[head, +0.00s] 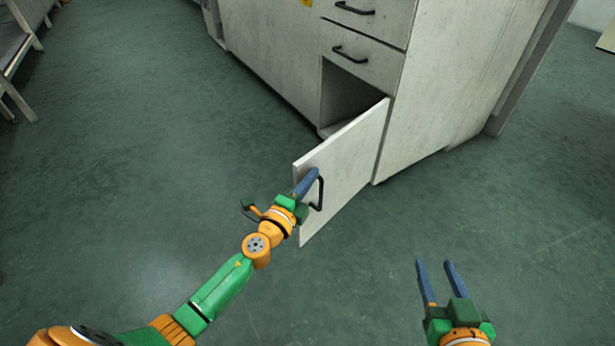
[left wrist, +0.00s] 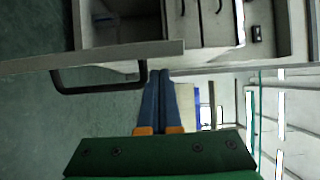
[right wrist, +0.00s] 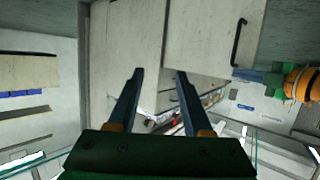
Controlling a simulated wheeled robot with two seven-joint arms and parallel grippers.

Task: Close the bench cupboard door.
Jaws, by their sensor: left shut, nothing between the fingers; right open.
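The cupboard door (head: 348,170) stands open, hinged on its right side and swung out from the bench cupboard (head: 345,98). The door has a black bar handle (head: 320,193). My left gripper (head: 312,174) is shut and empty, its fingertips at the door's outer face beside the handle. In the left wrist view the shut fingers (left wrist: 160,75) reach the door's edge-on panel (left wrist: 110,57) next to the handle (left wrist: 95,90); I cannot tell whether they touch. My right gripper (head: 434,268) is open and empty, low and to the right, away from the door.
Drawers (head: 360,58) with black handles sit above the cupboard opening. A metal table (head: 14,45) stands at the far left. The green floor (head: 150,130) around the door is clear.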

